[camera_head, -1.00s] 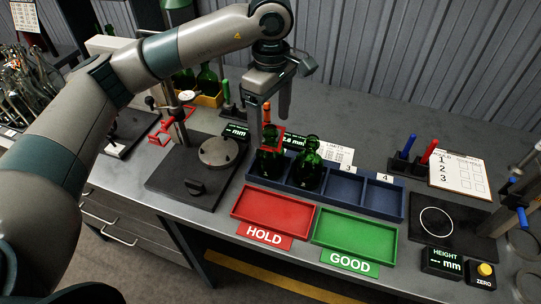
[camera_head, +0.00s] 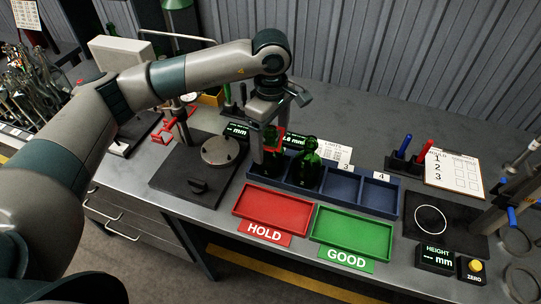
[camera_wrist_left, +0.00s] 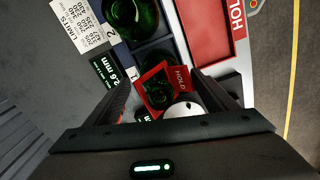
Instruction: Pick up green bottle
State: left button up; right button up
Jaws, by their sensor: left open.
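A green bottle (camera_head: 270,160) stands in the left end compartment of the blue rack, with a red HOLD tag (camera_wrist_left: 180,78) around its neck area. My left gripper (camera_head: 271,142) is open and lowered over it from above, its fingers on either side of the upper bottle and partly hiding it. In the left wrist view the tagged bottle (camera_wrist_left: 158,96) lies between the fingers; contact cannot be told. A second green bottle (camera_head: 307,165) stands in the neighbouring compartment and also shows in the left wrist view (camera_wrist_left: 140,18). My right gripper is not in view.
The blue rack (camera_head: 343,184) has empty compartments 3 and 4. In front lie a red HOLD tray (camera_head: 272,208) and a green GOOD tray (camera_head: 350,233), both empty. A dark gauge stand (camera_head: 190,180) is close on the left; a pen holder (camera_head: 405,162) stands right.

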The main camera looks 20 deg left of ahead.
pick_arm(q)
jog(key=shift+f+p, duration=0.45)
jog(key=shift+f, duration=1.1)
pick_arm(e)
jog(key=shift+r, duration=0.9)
pick_arm(q)
jog(key=c, duration=1.8)
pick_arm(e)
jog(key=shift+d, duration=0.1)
pick_arm(q)
jog(key=shift+o, duration=0.2)
jog(key=shift+r, duration=0.15)
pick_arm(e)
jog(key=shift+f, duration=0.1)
